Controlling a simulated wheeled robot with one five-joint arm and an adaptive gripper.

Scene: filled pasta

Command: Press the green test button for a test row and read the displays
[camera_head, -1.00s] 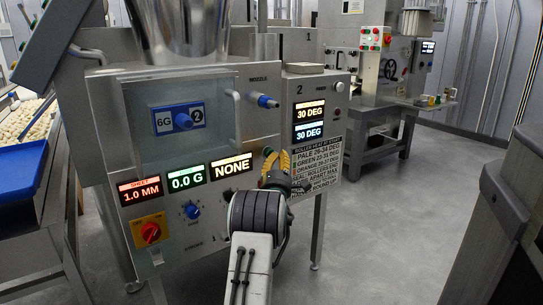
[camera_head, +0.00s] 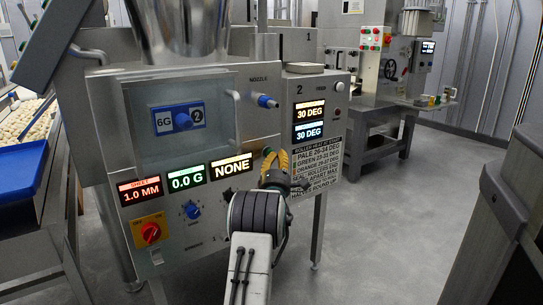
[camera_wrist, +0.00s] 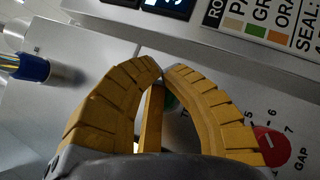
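The green test button (camera_wrist: 171,102) shows in the wrist view as a small green patch between and behind my fingers; most of it is hidden. My gripper (camera_wrist: 161,72) has its yellow fingertips together with nothing seen between them. In the head view my gripper (camera_head: 275,153) is at the machine's front panel, right of the displays. I cannot tell whether it touches the button. The red display (camera_head: 139,191) reads 1.0 MM, the green display (camera_head: 187,177) 0.0 G, and the yellow display (camera_head: 231,167) NONE. The upper right display (camera_head: 310,113) and lower right display (camera_head: 309,131) both read 30 DEG.
A red gap knob (camera_wrist: 271,146) is right of my fingers, and a blue nozzle (camera_wrist: 31,68) is left. A limits placard (camera_head: 316,165) is beside my gripper. A red switch (camera_head: 150,232) and a blue knob (camera_head: 191,210) sit lower left. Open floor lies right.

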